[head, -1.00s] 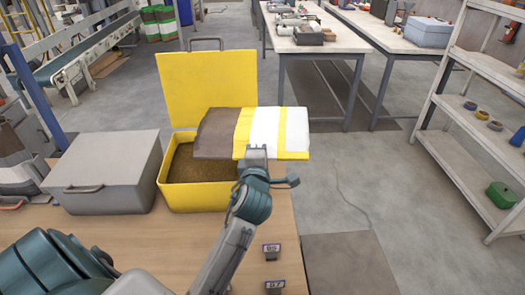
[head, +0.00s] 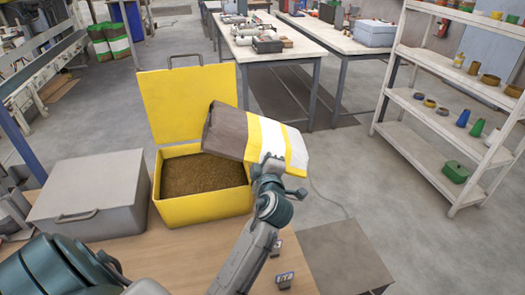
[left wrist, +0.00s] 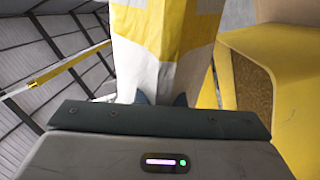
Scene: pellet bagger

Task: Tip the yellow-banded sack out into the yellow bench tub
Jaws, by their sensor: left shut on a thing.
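The sack (head: 228,132), dark brown at one end with yellow and white bands at the other, is held aslant over the right side of the yellow bench tub (head: 205,208). Its brown end points up and left; its banded end is lower right. My left gripper (head: 268,165) is shut on the banded end. In the left wrist view the sack (left wrist: 165,50) rises from the jaws (left wrist: 160,99), with the yellow tub (left wrist: 295,60) at right. The tub's lid is up and brown pellets lie inside. I cannot see the sack's mouth or any falling pellets. My right gripper is out of view.
A closed grey bin (head: 90,190) stands left of the tub on the wooden bench (head: 170,258). Small labelled blocks (head: 284,280) sit near the bench's right edge. Shelves (head: 440,130) stand at right, with open floor between.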

